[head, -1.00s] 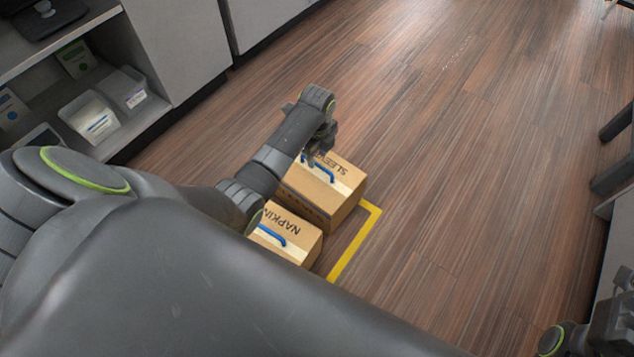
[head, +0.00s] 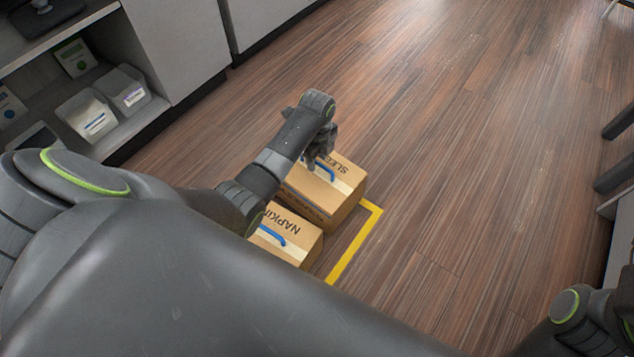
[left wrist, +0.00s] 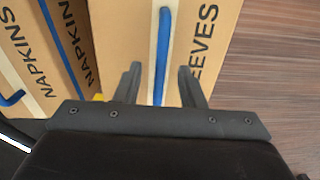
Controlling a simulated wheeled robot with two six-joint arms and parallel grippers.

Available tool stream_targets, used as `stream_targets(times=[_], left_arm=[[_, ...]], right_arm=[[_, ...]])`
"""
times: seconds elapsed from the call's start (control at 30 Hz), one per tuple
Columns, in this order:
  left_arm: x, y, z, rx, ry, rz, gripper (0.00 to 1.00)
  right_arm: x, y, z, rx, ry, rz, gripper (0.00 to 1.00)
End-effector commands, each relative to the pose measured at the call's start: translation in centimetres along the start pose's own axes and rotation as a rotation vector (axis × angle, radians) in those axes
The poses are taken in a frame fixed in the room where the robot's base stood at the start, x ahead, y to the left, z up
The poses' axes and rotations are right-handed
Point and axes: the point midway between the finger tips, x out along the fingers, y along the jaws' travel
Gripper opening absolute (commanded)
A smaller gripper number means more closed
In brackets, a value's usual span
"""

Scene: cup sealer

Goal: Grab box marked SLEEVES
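The cardboard box marked SLEEVES (head: 340,195) stands on the floor with a blue handle (head: 325,171) on top. It also fills the middle of the left wrist view (left wrist: 120,50), its blue handle (left wrist: 162,45) running up the frame. My left gripper (head: 316,162) is at the top of this box, by the handle. In the left wrist view its two fingers (left wrist: 160,85) are apart, one on each side of the blue handle, without closing on it. My right gripper cannot be made out; only part of my right arm shows at the lower right of the head view.
A box marked NAPKINS (head: 300,243) with a blue handle stands beside the SLEEVES box. Yellow floor tape (head: 355,243) borders both. A shelf (head: 135,120) with white bins (head: 90,113) is at the left. The wooden floor (head: 450,130) beyond is clear.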

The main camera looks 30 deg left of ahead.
Motion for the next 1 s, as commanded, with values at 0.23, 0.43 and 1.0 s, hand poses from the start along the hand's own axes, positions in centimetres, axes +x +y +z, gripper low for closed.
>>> stream_targets(times=[0.23,0.43,1.0], left_arm=[[0.19,0.03,-0.03,0.0,0.0,0.002,0.36],[0.38,0.01,-0.02,0.0,0.0,0.0,0.36],[0.4,0.03,-0.01,0.0,0.0,0.001,0.0]], right_arm=[[0.46,-0.04,0.04,0.0,0.0,-0.001,0.38],[0.59,-0.05,0.05,0.0,0.0,-0.001,0.38],[0.56,-0.05,0.05,0.0,0.0,-0.001,0.38]])
